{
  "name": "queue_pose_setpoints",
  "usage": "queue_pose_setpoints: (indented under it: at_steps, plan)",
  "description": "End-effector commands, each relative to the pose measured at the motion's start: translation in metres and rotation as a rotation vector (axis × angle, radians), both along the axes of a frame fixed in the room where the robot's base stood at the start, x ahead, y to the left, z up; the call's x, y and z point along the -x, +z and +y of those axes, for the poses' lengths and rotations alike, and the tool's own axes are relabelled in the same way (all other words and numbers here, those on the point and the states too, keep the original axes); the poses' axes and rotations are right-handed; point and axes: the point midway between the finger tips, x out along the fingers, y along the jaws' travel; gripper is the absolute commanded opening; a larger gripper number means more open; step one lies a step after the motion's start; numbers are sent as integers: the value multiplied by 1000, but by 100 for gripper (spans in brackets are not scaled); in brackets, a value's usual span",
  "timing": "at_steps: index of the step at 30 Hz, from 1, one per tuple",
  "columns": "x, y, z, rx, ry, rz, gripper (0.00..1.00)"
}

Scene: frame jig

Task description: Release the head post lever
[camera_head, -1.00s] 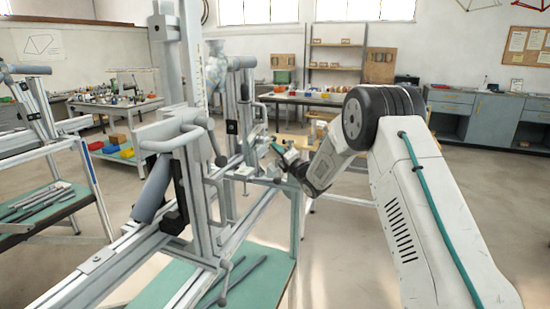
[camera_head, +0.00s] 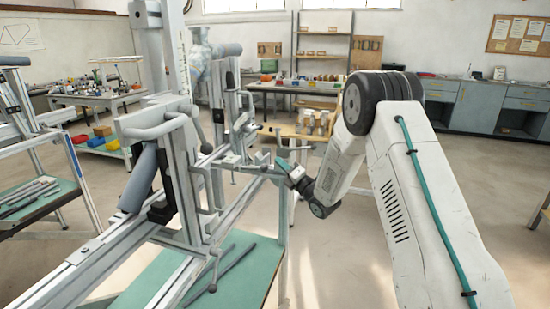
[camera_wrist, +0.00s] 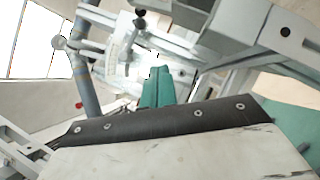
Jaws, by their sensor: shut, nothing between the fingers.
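The frame jig, with its grey rails (camera_head: 150,240) and clamp posts, fills the left and middle of the head view. One lever with a dark round knob (camera_head: 207,148) slants down beside the near clamp post. Another lever (camera_head: 213,287) hangs lower, below the rail. I cannot tell which one is the head post lever. My gripper (camera_head: 283,166) has teal fingers, shut and empty, beside the jig's far clamps. In the wrist view my gripper (camera_wrist: 158,86) points at pale jig parts, with a small knobbed handle (camera_wrist: 127,55) just beyond. Contact with any lever cannot be told.
A teal shelf (camera_head: 245,275) with dark rods lies under the jig. Another frame stand (camera_head: 40,150) is at the left. A wooden table with jars (camera_head: 310,125) and a shelf unit (camera_head: 325,50) stand behind. The floor right of my arm is clear.

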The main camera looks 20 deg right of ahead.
Motion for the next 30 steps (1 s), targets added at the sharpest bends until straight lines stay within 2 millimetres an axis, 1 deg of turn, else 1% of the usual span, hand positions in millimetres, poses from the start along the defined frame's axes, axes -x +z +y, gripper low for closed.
queue_pose_setpoints:
  at_steps: [3, 11, 14, 17, 19, 21, 23, 24, 26, 27, 29, 30]
  plan:
    - [3, -1, -3, 1, -2, 0, 0]
    - [3, -1, -3, 0, -1, 1, 0]
    - [2, 4, -2, -7, -4, 17, 0]
    - [0, 18, -2, -31, -22, 86, 0]
    - [-1, 35, -3, -67, -46, 172, 0]
    - [3, 54, -4, -126, -84, 283, 0]
    - [11, 71, -7, -191, -128, 390, 0]
    - [19, 81, -9, -241, -162, 459, 0]
    - [34, 94, -12, -323, -217, 563, 0]
    - [46, 102, -15, -382, -256, 628, 0]
    - [68, 112, -18, -476, -319, 722, 0]
    - [84, 117, -19, -540, -362, 783, 0]
